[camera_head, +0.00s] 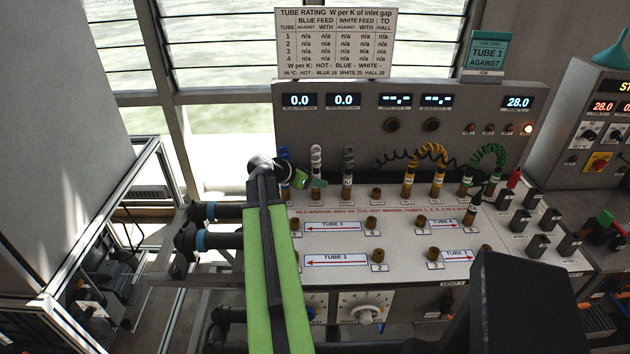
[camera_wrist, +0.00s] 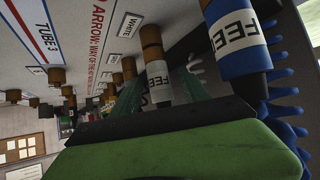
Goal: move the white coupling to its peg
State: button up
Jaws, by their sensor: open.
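My gripper is open at the back left of the panel, close to the white and blue couplings. Free brass pegs stand by the TUBE 3 (camera_head: 333,226) and TUBE 1 (camera_head: 336,260) labels.
The blue coupling (camera_wrist: 238,38) stands close beside the white one. A grey-hosed coupling (camera_head: 347,170), yellow-hosed couplings (camera_head: 409,182) and green-hosed ones (camera_head: 466,183) stand along the back row. A rating sign (camera_head: 336,43) is above the displays.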

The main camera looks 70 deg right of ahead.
notch_tip(320, 180, up, 6)
jog(key=w+a+p, duration=0.1)
jog(key=a+p, duration=0.1)
jog(key=p, duration=0.3)
jog(key=shift+w+a+f, duration=0.15)
jog(key=shift+w+a, duration=0.15)
jog(key=shift+w, duration=0.05)
